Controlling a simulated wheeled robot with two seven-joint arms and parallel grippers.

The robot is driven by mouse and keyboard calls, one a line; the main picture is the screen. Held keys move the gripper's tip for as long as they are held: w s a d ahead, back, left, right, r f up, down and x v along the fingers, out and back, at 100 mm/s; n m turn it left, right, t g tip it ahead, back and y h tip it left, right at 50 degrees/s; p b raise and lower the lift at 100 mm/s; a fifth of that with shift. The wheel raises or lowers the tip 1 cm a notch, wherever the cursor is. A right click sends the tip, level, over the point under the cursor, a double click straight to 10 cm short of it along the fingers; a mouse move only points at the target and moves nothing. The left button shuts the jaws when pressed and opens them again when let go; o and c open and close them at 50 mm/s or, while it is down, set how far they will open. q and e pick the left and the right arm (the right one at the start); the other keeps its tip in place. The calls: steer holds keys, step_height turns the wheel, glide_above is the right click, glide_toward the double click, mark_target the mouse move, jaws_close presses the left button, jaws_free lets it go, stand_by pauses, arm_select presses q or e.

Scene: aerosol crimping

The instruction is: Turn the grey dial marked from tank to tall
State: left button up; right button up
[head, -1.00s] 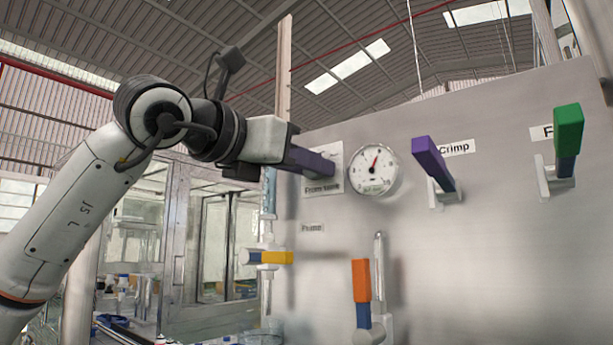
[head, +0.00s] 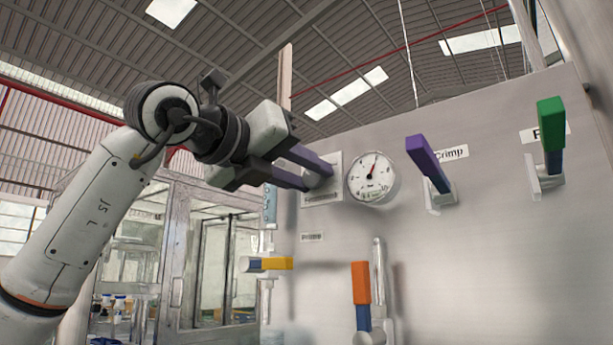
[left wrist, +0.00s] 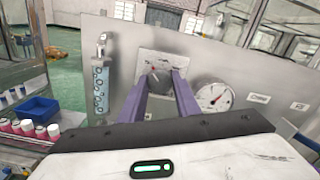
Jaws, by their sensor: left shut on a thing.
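The grey dial (head: 316,180) sits on a square light plate (head: 336,170) at the left end of the upright metal panel. My left gripper (head: 319,177) has its two purple fingers at the dial, one on either side, shut on it. In the left wrist view the dial (left wrist: 153,75) shows small between the fingertips, partly covered by them. A label strip (head: 322,197) lies below the dial; its words are too blurred to read now. My right gripper is in neither view.
A round gauge (head: 372,178) is just right of the dial. Purple (head: 423,157), green (head: 551,125), orange (head: 361,283) and yellow (head: 278,263) handles stick out from the panel or beside it. A blue bin (left wrist: 40,109) stands at left in the left wrist view.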

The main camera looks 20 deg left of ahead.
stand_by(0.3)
arm_select(q)
steer(key=o, duration=0.9)
steer(key=shift+o, duration=0.7)
steer(key=shift+s+a, duration=0.15)
steer(key=shift+s, duration=0.15)
steer(key=b+v, duration=0.2)
steer(key=v, duration=0.7)
steer(key=shift+s, duration=0.35)
steer(key=shift+a+r, duration=0.1)
